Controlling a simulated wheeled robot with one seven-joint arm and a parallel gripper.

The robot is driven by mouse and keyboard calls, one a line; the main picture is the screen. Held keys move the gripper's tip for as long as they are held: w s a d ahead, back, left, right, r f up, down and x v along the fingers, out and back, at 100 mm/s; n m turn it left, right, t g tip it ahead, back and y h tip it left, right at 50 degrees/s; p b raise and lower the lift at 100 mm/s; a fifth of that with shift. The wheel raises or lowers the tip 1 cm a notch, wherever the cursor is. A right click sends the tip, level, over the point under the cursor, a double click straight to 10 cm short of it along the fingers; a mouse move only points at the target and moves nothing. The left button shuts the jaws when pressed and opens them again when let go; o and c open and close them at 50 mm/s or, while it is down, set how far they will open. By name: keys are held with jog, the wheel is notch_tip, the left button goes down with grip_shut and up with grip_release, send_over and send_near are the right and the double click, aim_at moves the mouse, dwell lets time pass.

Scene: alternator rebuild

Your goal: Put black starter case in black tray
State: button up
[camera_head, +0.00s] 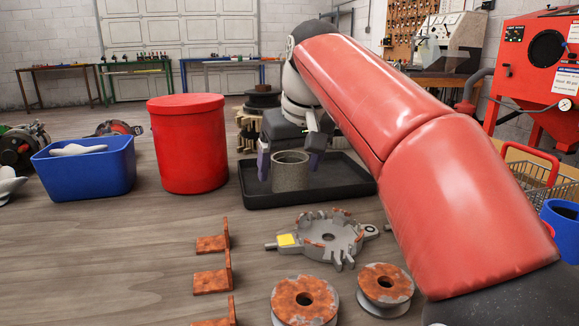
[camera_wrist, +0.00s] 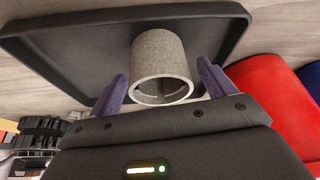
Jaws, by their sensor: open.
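A grey, speckled hollow cylinder (camera_head: 291,175) stands upright in the black tray (camera_head: 345,190), near its front left part. No case that is plainly black shows; this cylinder is the only case-like part at the tray. My gripper (camera_head: 289,166) is above the tray, with one purple finger on each side of the cylinder. In the wrist view, the cylinder (camera_wrist: 162,65) lies between the open fingers (camera_wrist: 162,78), with a gap on both sides. The tray (camera_wrist: 65,50) spreads behind it there.
A red lidded bin (camera_head: 188,145) and a blue bin (camera_head: 85,175) stand left of the tray. In front lie a grey alternator housing (camera_head: 325,236), rusty brackets (camera_head: 213,281) and rusty-topped round parts (camera_head: 304,298). Dark stacked parts (camera_head: 262,98) stand behind the tray.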

jog(key=p+v, duration=0.3)
jog(key=v, duration=0.7)
jog(key=shift+r, duration=0.35)
jog(key=shift+s+d, duration=0.1)
